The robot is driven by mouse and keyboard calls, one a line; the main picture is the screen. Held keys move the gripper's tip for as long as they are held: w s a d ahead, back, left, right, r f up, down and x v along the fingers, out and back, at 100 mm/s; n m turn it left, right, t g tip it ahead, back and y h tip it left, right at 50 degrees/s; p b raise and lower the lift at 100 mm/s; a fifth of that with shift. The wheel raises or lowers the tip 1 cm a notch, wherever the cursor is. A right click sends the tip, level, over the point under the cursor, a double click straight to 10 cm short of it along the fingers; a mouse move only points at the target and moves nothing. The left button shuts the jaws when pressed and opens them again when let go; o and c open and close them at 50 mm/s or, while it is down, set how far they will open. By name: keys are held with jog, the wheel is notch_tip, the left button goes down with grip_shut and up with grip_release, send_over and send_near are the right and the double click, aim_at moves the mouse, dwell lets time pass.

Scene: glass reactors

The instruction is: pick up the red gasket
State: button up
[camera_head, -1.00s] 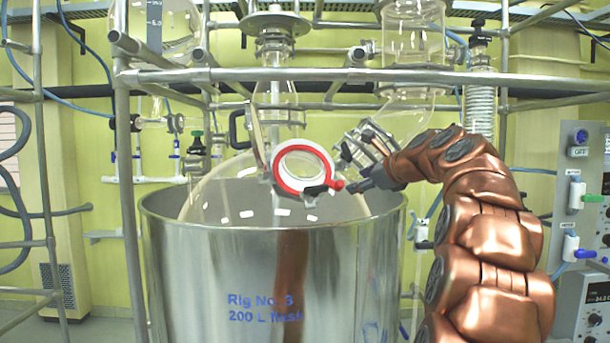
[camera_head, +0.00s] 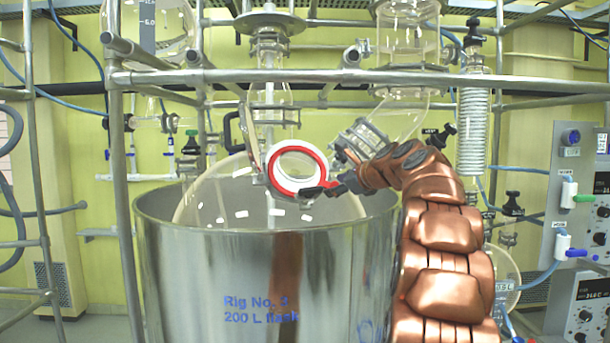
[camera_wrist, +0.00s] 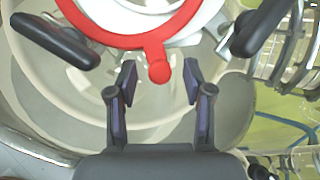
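The red gasket (camera_head: 272,180) is a ring with a small tab, set around a white ring on the glass neck above the steel vessel. Its tab points right, toward my gripper (camera_head: 324,189). In the wrist view the gasket (camera_wrist: 105,38) crosses the top, with its round tab hanging down. My gripper (camera_wrist: 160,82) is open there. The tab sits between the fingertips, near their ends, with a gap visible on both sides. Whether the tab lies at the fingers' depth I cannot tell.
The large steel vessel (camera_head: 200,260) stands below, holding a clear glass flask (camera_head: 205,197). Metal frame rails (camera_head: 400,77) cross above. Dark handles (camera_wrist: 52,40) flank the gasket in the wrist view. Control boxes (camera_head: 590,225) stand at the right.

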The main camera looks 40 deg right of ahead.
grip_shut()
jog(key=shift+r, duration=0.2)
dwell(0.3)
jog(key=shift+r+p, duration=0.65)
jog(key=shift+r, duration=2.75)
jog(key=s+a+b, duration=0.3)
jog(key=s+b, duration=0.1)
jog(key=s, duration=1.3)
jog(key=shift+s, duration=0.4)
